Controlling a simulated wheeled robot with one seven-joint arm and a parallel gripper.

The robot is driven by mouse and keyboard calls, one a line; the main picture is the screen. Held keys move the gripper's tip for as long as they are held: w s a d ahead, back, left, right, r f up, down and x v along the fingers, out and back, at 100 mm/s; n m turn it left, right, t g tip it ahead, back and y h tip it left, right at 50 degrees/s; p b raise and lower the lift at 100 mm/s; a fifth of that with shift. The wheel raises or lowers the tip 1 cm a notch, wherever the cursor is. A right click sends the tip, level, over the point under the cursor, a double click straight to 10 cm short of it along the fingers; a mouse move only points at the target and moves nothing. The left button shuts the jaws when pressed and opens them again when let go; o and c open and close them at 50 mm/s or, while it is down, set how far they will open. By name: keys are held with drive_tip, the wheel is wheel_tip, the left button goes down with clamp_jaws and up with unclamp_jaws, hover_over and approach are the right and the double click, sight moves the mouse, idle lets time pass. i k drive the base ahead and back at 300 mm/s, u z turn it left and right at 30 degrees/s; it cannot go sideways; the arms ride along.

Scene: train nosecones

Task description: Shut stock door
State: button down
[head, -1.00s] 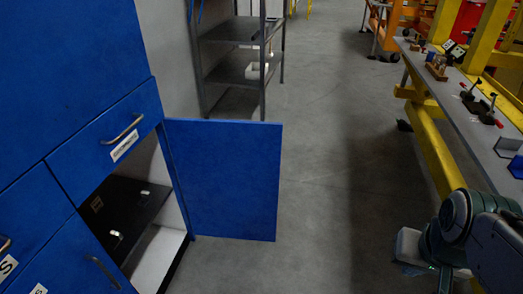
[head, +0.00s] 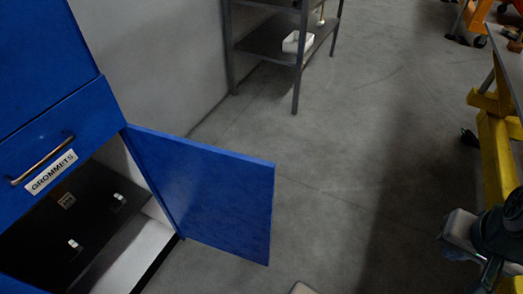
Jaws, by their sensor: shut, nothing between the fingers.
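The stock door (head: 215,195) is a flat blue panel, standing wide open in the head view. It is hinged at the right side of the cabinet's lower opening and swings out to the right over the floor. The blue cabinet (head: 40,50) is at the left. Inside its open compartment is a black shelf (head: 75,215) with two small white pieces on it, above a white bottom. Part of my arm shows at the lower right edge, apart from the door. My gripper's fingers are not seen.
A drawer with a metal handle (head: 42,162) and a GROMMETS label (head: 50,172) is above the opening. A grey metal rack (head: 270,45) stands behind the door. A yellow-framed bench (head: 495,150) is at the right. The grey floor between is clear.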

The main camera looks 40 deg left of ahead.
sight(221, 199)
drive_tip(key=i, duration=2.65)
drive_tip(key=u, duration=4.1)
drive_tip(key=i, duration=0.3)
drive_tip(key=z, duration=0.2)
